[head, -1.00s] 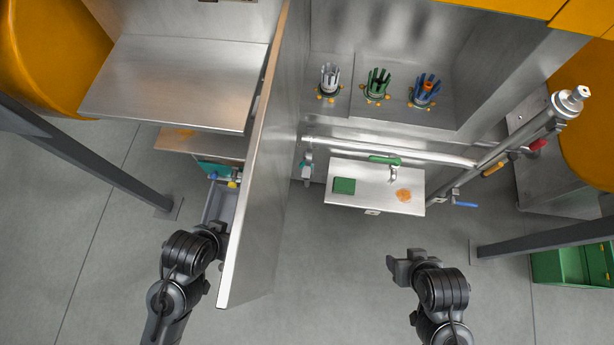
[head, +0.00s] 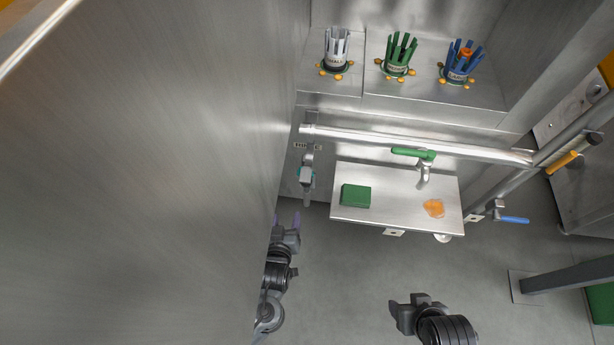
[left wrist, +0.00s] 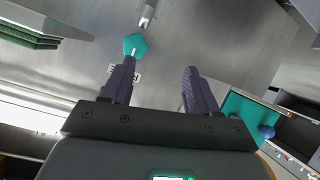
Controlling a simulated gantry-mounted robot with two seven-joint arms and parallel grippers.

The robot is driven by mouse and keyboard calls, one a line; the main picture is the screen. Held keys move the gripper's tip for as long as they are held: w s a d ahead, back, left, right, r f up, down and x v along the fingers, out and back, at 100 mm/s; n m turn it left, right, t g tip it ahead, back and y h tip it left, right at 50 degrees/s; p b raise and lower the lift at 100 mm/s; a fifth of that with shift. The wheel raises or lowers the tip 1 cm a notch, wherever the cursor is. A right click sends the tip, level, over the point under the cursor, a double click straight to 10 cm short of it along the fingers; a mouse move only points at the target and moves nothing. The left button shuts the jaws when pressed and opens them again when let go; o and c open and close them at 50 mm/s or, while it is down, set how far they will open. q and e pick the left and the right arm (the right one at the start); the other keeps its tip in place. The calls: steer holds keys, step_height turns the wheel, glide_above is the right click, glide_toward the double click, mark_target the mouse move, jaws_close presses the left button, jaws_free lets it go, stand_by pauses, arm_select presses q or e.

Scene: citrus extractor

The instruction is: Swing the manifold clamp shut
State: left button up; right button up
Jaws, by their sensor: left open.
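In the left wrist view a teal piece (left wrist: 134,44), likely part of the clamp, lies beyond the tip of the left finger of my left gripper (left wrist: 155,80). A grey metal end shows above it. My right gripper (head: 404,312) is low in the head view, far from the clamp; its jaws are unclear.
A large steel door panel (head: 140,170) fills the left, its edge close beside my left arm. A steel shelf (head: 395,216) with a green block (head: 355,196) and an orange piece (head: 433,208) juts out right of the clamp. Open floor lies between my arms.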

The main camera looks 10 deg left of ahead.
arm_select(q)
steer(key=w+d+r+t+y, duration=0.1)
steer(key=w+d+r+t, duration=0.1)
steer(key=w+t, duration=0.15)
steer(key=m+t+h, duration=0.2)
steer(key=m+t, duration=0.2)
steer(key=t, duration=0.2)
glide_toward(305, 179)
steer(key=w, duration=0.3)
steer(key=b+x, duration=0.3)
steer(key=x, duration=0.5)
steer(key=shift+f, duration=0.1)
steer(key=shift+b+x, duration=0.35)
steer(key=shift+x, duration=0.55)
jaws_close()
